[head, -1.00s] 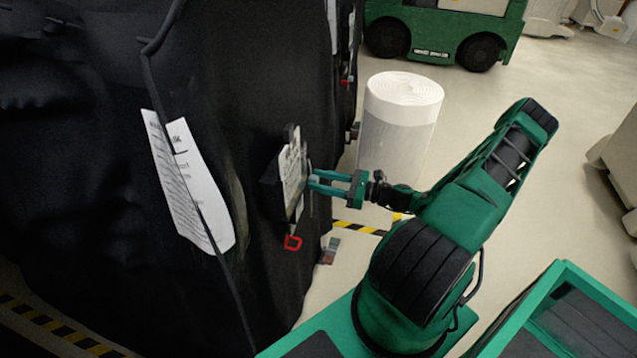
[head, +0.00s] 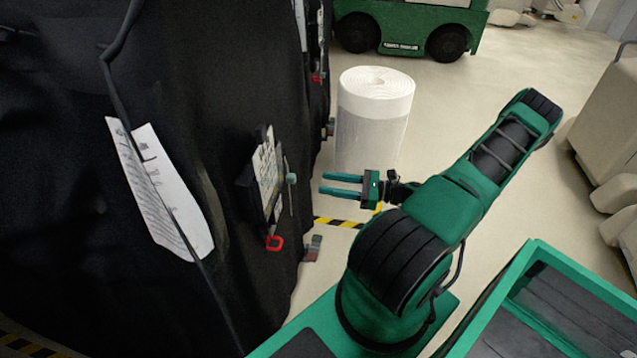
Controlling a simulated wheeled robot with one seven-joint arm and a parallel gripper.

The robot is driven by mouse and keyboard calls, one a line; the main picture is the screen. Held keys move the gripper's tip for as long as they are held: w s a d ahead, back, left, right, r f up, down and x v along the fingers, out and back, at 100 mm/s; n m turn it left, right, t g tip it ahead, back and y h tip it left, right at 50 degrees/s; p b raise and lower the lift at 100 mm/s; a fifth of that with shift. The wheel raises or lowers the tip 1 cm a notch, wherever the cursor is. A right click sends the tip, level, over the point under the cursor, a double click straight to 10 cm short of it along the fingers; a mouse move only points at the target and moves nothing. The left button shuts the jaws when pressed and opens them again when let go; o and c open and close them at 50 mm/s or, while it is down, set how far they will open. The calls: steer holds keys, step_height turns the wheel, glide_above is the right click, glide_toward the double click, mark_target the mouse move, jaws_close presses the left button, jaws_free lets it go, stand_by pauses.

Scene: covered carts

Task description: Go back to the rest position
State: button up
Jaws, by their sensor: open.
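My gripper (head: 342,184) is open and empty, its two green fingers pointing left. It is apart from the black covered cart (head: 60,180). On the cart's side hangs a dark holder with a printed card (head: 265,176), a grey knob (head: 291,178) sticking out of it and a red ring (head: 274,243) below. A gap of bare floor shows between the fingertips and the knob. My green arm is bent, its elbow raised at the right.
A white roll (head: 374,120) stands upright behind my gripper. A green vehicle (head: 412,28) is at the back. Paper sheets (head: 165,190) hang on the cart. Beige equipment (head: 607,120) stands at the right.

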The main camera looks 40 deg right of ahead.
steer(key=shift+s+d, duration=0.1)
stand_by(0.6)
steer(key=s+a+r+n+g+h, duration=0.2)
steer(key=s+a+r+n+g, duration=0.3)
steer(key=n+g, duration=0.65)
steer(key=s+a+r+n+g+h, duration=0.1)
steer(key=s+a+r+n+h, duration=0.1)
steer(key=s+r+n+h, duration=0.2)
steer(key=s+a+r+n+g+h, duration=0.1)
steer(key=s+a+r+n+h, duration=0.2)
steer(key=s+r+n, duration=0.3)
steer(key=shift+s+r+g+h, duration=0.2)
steer(key=shift+s+r+h, duration=0.25)
steer(key=shift+s+r, duration=1.55)
steer(key=shift+s+r+g+h, duration=0.15)
steer(key=shift+s+r+h, duration=0.35)
steer(key=shift+r, duration=3)
steer(key=shift+w+n, duration=0.1)
steer(key=shift+n, duration=0.15)
